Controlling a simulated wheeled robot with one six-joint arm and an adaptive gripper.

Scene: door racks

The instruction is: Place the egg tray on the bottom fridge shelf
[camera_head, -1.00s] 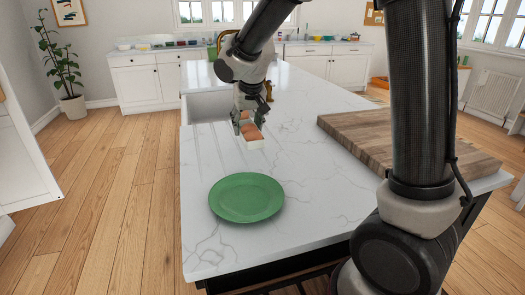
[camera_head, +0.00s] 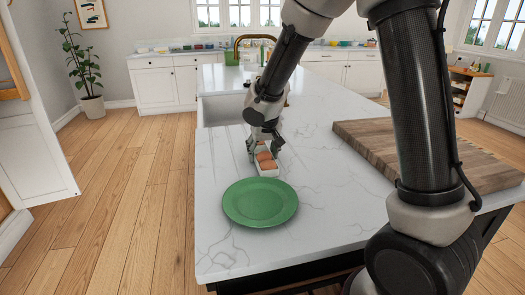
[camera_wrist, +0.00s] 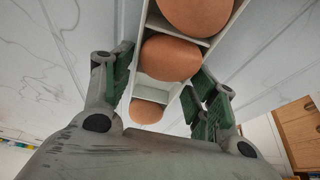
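The egg tray (camera_head: 268,173) is a narrow white tray with brown eggs (camera_head: 266,163), in the middle of the head view, just behind the green plate. My gripper (camera_head: 264,149) comes down from above, with one finger on each side of the tray. In the wrist view, the green-padded fingers lie against both long sides of the tray (camera_wrist: 150,93), and three eggs (camera_wrist: 172,57) show in it. My gripper is shut on the tray. The gap between tray and counter is hard to judge. I cannot identify a fridge shelf in these frames.
The green plate (camera_head: 260,203) lies on the white marble counter (camera_head: 225,245) near its front left edge. A wooden board (camera_head: 420,150) lies to the right. A white door-like panel (camera_head: 35,150) stands at the left edge. The wooden floor (camera_head: 130,200) between is clear.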

